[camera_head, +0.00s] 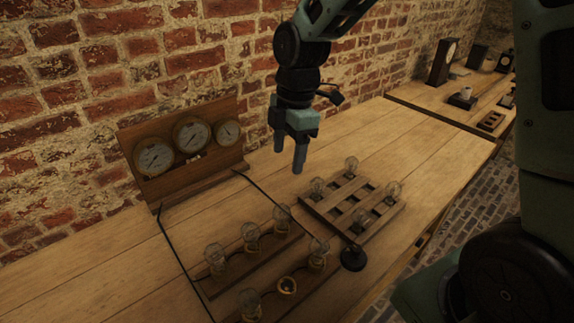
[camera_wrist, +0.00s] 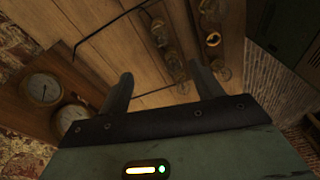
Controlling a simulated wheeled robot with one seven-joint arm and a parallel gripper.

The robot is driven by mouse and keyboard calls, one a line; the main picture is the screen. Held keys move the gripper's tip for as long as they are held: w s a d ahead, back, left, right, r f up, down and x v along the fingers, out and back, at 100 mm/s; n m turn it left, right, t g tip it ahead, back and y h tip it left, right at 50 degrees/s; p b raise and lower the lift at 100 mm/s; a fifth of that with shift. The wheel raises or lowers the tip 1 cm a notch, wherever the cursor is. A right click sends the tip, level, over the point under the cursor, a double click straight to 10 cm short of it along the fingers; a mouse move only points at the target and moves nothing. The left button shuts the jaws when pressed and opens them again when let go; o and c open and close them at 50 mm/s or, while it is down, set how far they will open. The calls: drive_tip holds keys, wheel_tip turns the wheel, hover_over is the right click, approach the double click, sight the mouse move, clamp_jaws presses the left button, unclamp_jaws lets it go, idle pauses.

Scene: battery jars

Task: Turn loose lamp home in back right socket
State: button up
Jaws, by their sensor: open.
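The lamp board has two wooden strips of sockets. The back strip (camera_head: 238,270) bears three clear glass lamps. The lamp in the back right socket (camera_head: 282,219) stands about upright; how far it is screwed in cannot be told. It also shows in the wrist view, between my fingers and the strip's other lamps (camera_wrist: 166,50). The front strip has a lamp at each end (camera_head: 318,252) and a middle socket (camera_head: 287,285) that looks empty. My gripper (camera_head: 289,162) is open and empty, pointing down above the bench, behind and above the back right lamp. Its fingers also show in the wrist view (camera_wrist: 161,84).
A slatted wooden tray (camera_head: 338,222) with several lamps stands right of the board. A black round-based object (camera_head: 353,258) stands between them at the front. A gauge panel (camera_head: 185,160) stands by the brick wall. A dark cable runs around the board. Bare bench lies below my gripper.

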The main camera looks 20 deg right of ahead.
sight(281, 207)
drive_tip(key=f, duration=0.5)
drive_tip(key=a+f+p, duration=0.1)
drive_tip(key=f, duration=0.5)
drive_tip(key=a+f, duration=0.1)
drive_tip(key=f, duration=0.5)
drive_tip(key=shift+f+p, duration=0.15)
drive_tip(key=shift+p, duration=0.25)
drive_tip(key=shift+c, duration=0.3)
drive_tip(key=c, duration=1.1)
drive_tip(key=m, duration=0.6)
drive_tip(key=shift+t, duration=0.3)
drive_tip(key=shift+m, duration=0.3)
drive_tip(key=m, duration=0.3)
drive_tip(key=shift+p, duration=0.4)
drive_tip(key=m, duration=0.3)
drive_tip(key=shift+t+h+p, duration=0.3)
drive_tip(key=shift+h, duration=0.1)
